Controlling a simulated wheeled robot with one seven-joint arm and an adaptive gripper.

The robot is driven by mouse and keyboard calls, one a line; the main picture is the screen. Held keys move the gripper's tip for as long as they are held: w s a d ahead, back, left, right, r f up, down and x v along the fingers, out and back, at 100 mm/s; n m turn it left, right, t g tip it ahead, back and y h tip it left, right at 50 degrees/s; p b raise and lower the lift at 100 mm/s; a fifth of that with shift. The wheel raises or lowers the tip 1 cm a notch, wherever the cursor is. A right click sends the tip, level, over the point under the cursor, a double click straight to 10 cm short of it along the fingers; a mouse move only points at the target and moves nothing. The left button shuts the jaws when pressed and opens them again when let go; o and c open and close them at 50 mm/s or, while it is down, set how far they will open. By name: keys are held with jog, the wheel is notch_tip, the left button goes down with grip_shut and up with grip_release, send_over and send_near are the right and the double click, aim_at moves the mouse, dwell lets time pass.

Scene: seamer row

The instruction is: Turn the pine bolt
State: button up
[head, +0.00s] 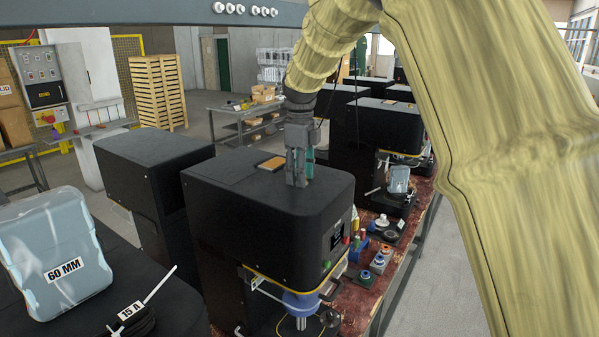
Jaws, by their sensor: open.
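My gripper (300,178) hangs down above the top of the black seamer (265,195) in the middle of the picture. It is open, with grey fingers and teal pads, and I see nothing between them. I cannot tell whether its tips touch the seamer's top. I cannot make out a pine bolt for certain; it may be hidden or too small to see. The seamer's front has a small dark panel with a red and a green button (346,240). A blue round part (302,303) sits under its head.
A pale-blue container marked 60 MM (55,240) and a black coil tagged 15 A (130,322) are at the near left. More black machines and small parts line the red-brown bench (420,200).

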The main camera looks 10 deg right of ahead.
jog(key=shift+s+r, duration=0.5)
jog(key=shift+s, duration=0.35)
jog(key=c, duration=0.5)
jog(key=shift+w+f, duration=0.15)
jog(key=shift+w, duration=0.05)
jog(key=c, duration=0.4)
jog(key=shift+w+d+f, duration=0.1)
jog(key=shift+w+f, duration=0.2)
jog(key=shift+w, duration=0.05)
jog(key=shift+s+r, duration=0.1)
jog(key=shift+r, duration=0.05)
jog(key=shift+n, duration=0.3)
